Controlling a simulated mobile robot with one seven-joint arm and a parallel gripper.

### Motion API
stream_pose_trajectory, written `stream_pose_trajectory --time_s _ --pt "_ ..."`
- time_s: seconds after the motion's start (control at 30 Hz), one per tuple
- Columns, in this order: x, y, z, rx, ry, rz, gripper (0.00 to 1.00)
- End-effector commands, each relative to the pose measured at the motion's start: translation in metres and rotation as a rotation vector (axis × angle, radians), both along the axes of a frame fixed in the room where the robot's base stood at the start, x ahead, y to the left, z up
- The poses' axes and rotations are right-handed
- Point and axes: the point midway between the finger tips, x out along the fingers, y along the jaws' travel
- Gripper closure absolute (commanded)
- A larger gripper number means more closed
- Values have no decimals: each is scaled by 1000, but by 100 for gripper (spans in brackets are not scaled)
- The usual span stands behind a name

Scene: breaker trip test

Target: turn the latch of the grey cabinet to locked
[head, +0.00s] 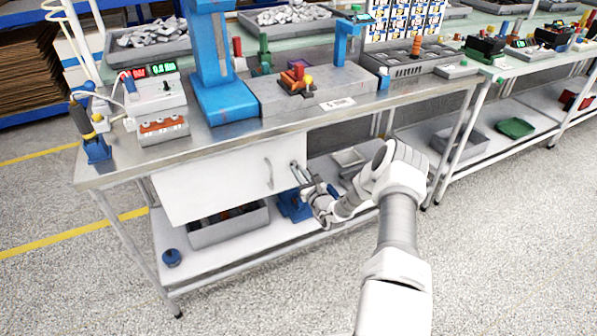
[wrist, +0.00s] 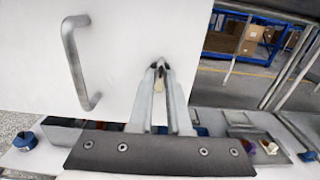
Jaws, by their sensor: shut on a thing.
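The cabinet (head: 215,182) is a pale grey-white box under the left workbench, and its front also fills the left and middle of the wrist view (wrist: 120,50). A curved grey bar handle (wrist: 75,65) is on its front, left of my gripper. My gripper (head: 297,172) is at the right part of the cabinet front. In the wrist view its fingertips (wrist: 160,68) are close together on the small latch (wrist: 159,84), a little pale piece showing between them. The fingers hide most of the latch, so its turn angle is hard to read.
A grey bin (head: 228,228) and a blue object (head: 293,207) are on the lower shelf beneath the cabinet. The bench top (head: 215,140) overhangs above. Open floor (head: 490,250) lies in front of the bench.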

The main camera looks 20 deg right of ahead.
Motion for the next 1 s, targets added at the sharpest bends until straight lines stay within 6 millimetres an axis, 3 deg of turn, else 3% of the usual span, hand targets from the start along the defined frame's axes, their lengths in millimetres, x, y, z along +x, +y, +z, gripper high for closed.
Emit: stream_pose_trajectory --time_s 0.33,0.37,0.53,0.83,1.0 --pt "0 0 0 -5 0 1 100" --pt "0 0 0 -5 0 1 82" --pt "0 0 0 -4 0 1 54" --pt "-1 0 0 -3 1 0 54" --pt "-17 -2 1 -1 3 -1 54"
